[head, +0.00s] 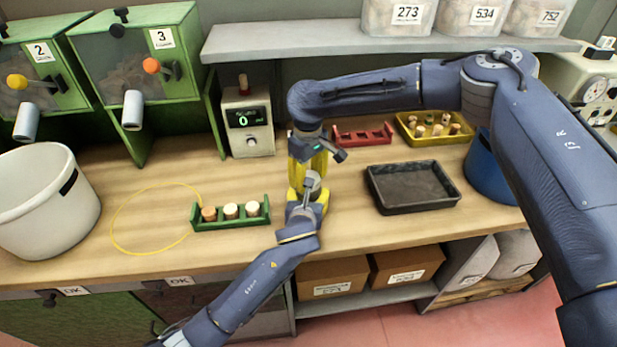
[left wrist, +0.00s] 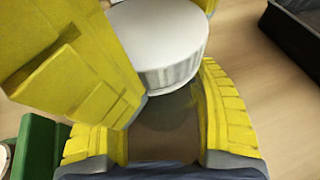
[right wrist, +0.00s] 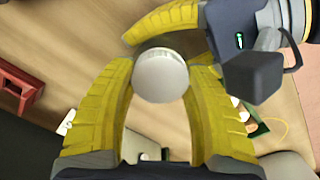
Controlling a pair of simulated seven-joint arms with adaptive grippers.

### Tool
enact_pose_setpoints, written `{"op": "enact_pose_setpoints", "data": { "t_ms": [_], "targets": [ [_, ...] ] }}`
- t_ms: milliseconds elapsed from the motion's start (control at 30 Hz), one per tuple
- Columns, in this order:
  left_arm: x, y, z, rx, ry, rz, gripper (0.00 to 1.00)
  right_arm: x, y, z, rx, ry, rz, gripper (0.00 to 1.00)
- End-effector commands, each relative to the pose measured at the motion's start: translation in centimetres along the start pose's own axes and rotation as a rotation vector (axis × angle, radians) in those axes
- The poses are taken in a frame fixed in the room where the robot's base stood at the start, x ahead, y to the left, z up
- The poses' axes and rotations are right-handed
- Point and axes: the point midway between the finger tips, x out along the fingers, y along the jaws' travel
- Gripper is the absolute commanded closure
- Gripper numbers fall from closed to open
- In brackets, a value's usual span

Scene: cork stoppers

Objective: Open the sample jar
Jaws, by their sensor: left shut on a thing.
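The sample jar has a round white lid (left wrist: 160,45), and its brownish body (left wrist: 165,122) sits below it in the left wrist view. My left gripper (head: 308,198) is shut on the jar body, one finger on each side. My right gripper (head: 308,160) points down from above. In the right wrist view its fingers stand open on either side of the lid (right wrist: 161,76); whether they touch it is hard to tell. The lid appears seated on the jar. In the head view the grippers hide the jar.
A green rack (head: 240,224) with several stoppers stands left of the grippers, near a yellow loop (head: 113,225). A dark tray (head: 415,207) lies to the right. A red rack (head: 362,141), a yellow bin (head: 432,141) and a scale-like device (head: 247,140) stand behind.

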Motion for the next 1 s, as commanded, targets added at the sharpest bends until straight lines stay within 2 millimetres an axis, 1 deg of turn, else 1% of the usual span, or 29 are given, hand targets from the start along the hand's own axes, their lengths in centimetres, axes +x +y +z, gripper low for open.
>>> {"op": "enact_pose_setpoints", "data": {
  "t_ms": [33,133,167,400,533,900,1000],
  "targets": [
    [0.0,0.0,0.1,-0.001,-0.002,0.000,1.00,0.0,0.0,0.0,0.000,0.000,0.000,0.42],
    [0.0,0.0,0.1,-0.001,-0.002,0.000,1.00,0.0,0.0,0.0,0.001,0.000,0.000,0.30],
    [0.0,0.0,0.1,-0.001,-0.002,0.000,1.00,0.0,0.0,0.0,0.001,0.000,0.000,0.29],
    [0.0,0.0,0.1,-0.001,-0.001,0.000,1.00,-0.1,0.0,0.0,0.001,0.000,0.000,0.29],
    [0.0,0.0,0.1,0.000,-0.001,0.000,1.00,-0.6,0.0,-0.1,0.002,0.001,0.001,0.29],
    [0.0,0.0,0.1,0.000,-0.001,0.000,1.00,-4.2,0.1,0.0,0.002,0.001,0.001,0.29],
    [0.0,0.0,0.1,0.000,-0.001,0.000,1.00,-4.5,0.0,0.0,0.002,0.000,0.001,0.29]
  ]
}}
